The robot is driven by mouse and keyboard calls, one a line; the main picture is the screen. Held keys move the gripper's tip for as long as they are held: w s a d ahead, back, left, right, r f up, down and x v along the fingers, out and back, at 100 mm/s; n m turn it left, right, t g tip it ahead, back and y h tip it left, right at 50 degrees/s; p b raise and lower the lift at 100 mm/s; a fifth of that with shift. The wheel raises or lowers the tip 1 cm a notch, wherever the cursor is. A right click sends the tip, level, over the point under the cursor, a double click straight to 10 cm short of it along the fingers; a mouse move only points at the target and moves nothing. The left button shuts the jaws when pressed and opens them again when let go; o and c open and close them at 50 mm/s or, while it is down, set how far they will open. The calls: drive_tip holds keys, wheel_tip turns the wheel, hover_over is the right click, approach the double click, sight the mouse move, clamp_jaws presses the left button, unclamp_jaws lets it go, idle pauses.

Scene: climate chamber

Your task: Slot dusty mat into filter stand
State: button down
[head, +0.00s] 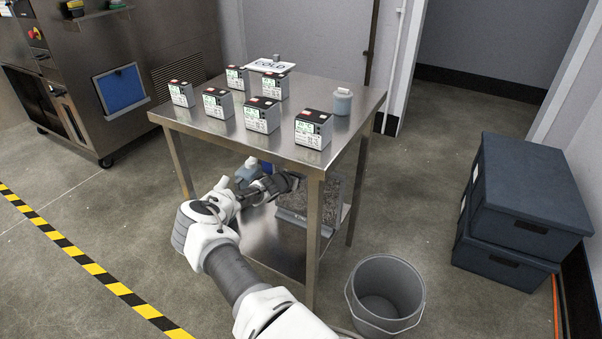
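A grey, speckled, flat piece that looks like the dusty mat (333,201) is under the steel table, partly hidden by the front table leg. A light grey tray-like edge (297,224) shows below it on the lower shelf; I cannot tell whether this is the filter stand. My gripper (291,183) reaches under the tabletop from the left, with its tip at the mat's left upper edge. The fingers are dark, small and partly shaded, so I cannot see whether they are open or closed on the mat.
A bucket (385,293) stands front right, stacked blue bins (525,190) far right. Left floor is clear.

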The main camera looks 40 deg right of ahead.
drive_tip(key=shift+f, duration=0.35)
idle(0.3)
drive_tip(key=c, duration=0.6)
unclamp_jaws()
drive_tip(key=shift+f, duration=0.1)
drive_tip(key=p+v, duration=0.6)
drive_tip(key=v, duration=1.1)
drive_tip(key=shift+s+a, duration=0.15)
drive_tip(key=shift+s, duration=0.05)
